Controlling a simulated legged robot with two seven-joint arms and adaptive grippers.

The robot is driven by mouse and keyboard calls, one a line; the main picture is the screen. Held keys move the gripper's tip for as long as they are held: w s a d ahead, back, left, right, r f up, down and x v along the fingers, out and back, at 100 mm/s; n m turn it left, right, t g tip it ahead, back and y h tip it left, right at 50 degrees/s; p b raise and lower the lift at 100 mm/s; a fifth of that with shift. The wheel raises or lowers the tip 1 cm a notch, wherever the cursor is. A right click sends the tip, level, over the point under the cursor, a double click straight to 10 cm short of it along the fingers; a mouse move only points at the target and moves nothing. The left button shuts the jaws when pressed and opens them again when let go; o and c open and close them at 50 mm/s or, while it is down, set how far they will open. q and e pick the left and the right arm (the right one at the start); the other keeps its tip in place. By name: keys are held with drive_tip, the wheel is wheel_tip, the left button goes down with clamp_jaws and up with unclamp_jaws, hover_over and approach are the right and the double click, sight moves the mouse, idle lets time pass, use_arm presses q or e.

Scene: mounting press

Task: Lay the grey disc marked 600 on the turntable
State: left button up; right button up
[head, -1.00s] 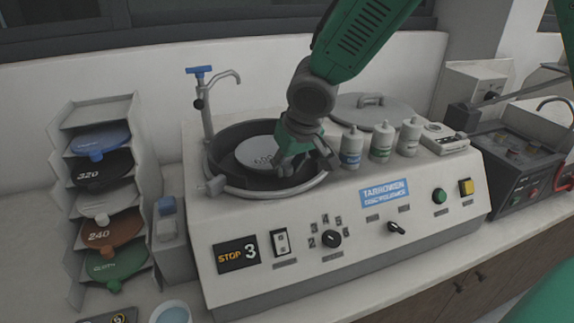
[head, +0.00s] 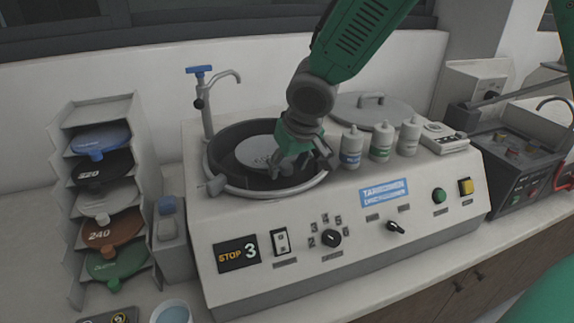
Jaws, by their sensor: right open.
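The grey disc (head: 257,152) lies face up inside the dark round bowl of the turntable (head: 222,142). Its marking is faint now and partly covered by my gripper. The disc looks flat and low in the bowl, but its seating underneath is hidden. My right gripper (head: 288,172) is open, with its fingers over the right part of the disc. I cannot tell whether a finger touches it. My left gripper is not in view.
A rack (head: 141,150) at the left holds several coloured discs. A tap (head: 207,105) stands behind the bowl. Several bottles (head: 381,143) and a lid (head: 350,102) sit right of the gripper. Switches line the machine's front panel (head: 290,262).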

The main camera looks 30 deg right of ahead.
drive_tip(key=v, duration=1.1)
drive_tip(key=shift+r, duration=0.35)
drive_tip(key=shift+s+d, duration=0.1)
drive_tip(key=shift+s, duration=0.1)
